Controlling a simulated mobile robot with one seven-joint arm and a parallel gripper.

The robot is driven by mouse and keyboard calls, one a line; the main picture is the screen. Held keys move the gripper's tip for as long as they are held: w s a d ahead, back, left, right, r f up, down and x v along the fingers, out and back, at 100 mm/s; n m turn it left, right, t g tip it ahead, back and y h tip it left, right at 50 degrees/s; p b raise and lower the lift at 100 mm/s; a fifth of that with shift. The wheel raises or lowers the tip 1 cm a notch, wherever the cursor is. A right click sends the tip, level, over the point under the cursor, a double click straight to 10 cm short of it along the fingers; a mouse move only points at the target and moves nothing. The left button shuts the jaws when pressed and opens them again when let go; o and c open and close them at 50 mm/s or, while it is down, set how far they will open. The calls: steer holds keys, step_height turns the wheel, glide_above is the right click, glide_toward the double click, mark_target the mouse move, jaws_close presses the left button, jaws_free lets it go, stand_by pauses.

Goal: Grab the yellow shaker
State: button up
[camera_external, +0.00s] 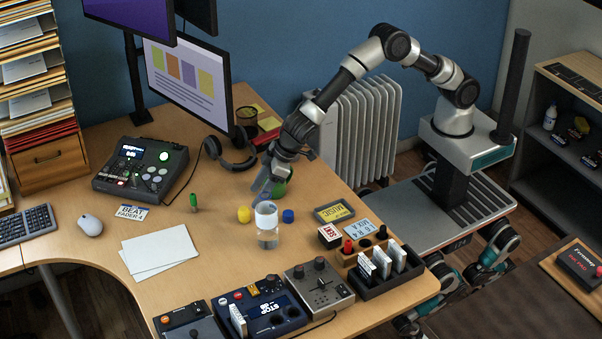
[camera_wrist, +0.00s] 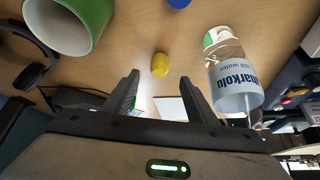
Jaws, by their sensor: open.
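The yellow shaker (camera_external: 244,214) is a small rounded yellow object standing on the desk, left of the clear water bottle. It also shows in the wrist view (camera_wrist: 160,65), ahead of the fingertips and roughly centred between them. My gripper (camera_external: 262,192) hangs above the desk, just up and right of the shaker in the external view. In the wrist view my gripper (camera_wrist: 160,88) has its two fingers wide apart with nothing held between them. The shaker is apart from both fingers.
The water bottle (camera_external: 267,228) stands close to the shaker; in the wrist view the bottle (camera_wrist: 234,75) is beside the right finger. A green cup (camera_wrist: 70,22) is at upper left there, partly hidden behind my gripper outside. A blue object (camera_external: 288,215) stands near the bottle.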

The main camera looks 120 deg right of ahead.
mark_target(246, 208)
steer(key=x, duration=0.9)
steer(key=shift+w+d+b, duration=0.1)
steer(key=shift+b, duration=0.3)
steer(key=shift+c, duration=0.3)
steer(key=c, duration=1.1)
